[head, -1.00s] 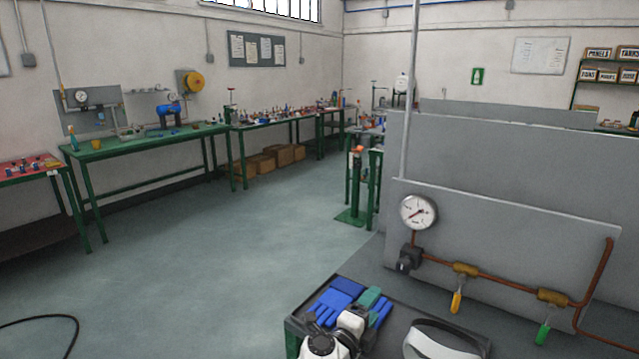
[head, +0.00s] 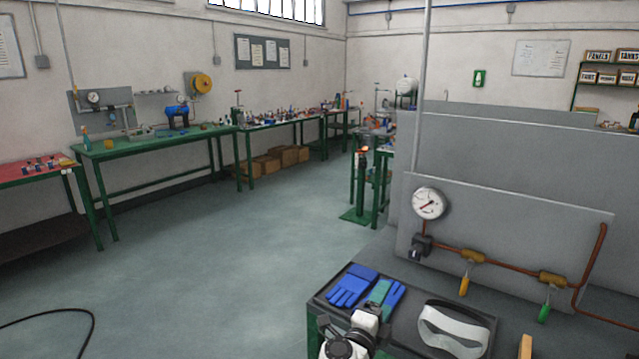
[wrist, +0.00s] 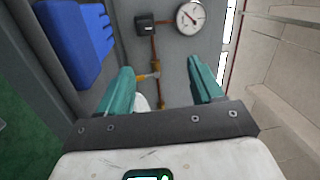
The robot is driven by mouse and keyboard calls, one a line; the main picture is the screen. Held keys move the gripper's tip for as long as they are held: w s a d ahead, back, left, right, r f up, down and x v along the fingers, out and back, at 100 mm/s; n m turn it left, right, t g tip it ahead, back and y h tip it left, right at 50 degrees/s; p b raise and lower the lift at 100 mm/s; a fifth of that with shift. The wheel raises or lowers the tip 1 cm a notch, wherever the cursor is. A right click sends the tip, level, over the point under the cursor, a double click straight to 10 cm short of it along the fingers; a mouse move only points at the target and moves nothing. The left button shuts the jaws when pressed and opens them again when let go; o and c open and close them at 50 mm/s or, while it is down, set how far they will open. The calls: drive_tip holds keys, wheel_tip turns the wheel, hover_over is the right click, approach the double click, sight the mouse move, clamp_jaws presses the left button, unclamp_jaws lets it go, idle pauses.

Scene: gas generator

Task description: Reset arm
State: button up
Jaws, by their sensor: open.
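My gripper (wrist: 164,82) shows in the wrist view with two teal fingers spread apart and nothing between them. In the head view my white and dark arm rises from the bottom edge, in front of the tray. Beyond the fingers in the wrist view are the pressure gauge (wrist: 192,17), a dark valve box (wrist: 147,25) and a copper pipe. In the head view the same gauge (head: 429,203) sits on a grey panel (head: 520,238), with a yellow valve handle (head: 464,286) and a green valve handle (head: 544,313). Neither handle is touched.
Green workbenches (head: 160,147) line the left wall. A black hose (head: 92,325) lies on the floor, front left. The middle floor is clear.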

drive_tip(key=s+d+r+n+t+y, duration=0.3)
drive_tip(key=s+d+n+y, duration=0.25)
drive_tip(key=n+y, duration=0.9)
drive_tip(key=s+d+f+n+g+h, duration=0.1)
drive_tip(key=s+f+g, duration=0.5)
drive_tip(key=s, duration=0.9)
drive_tip(key=s+d+f+n+g+h, duration=0.2)
drive_tip(key=s+d+f+n+g, duration=0.2)
drive_tip(key=s, duration=1.1)
drive_tip(key=s+d+f+n+g+h, duration=0.1)
drive_tip(key=s+f+g, duration=0.7)
drive_tip(key=s, duration=0.8)
drive_tip(key=shift+d+f+n+h, duration=0.35)
drive_tip(key=shift+d+f+n, duration=0.55)
drive_tip(key=shift+n, duration=0.35)
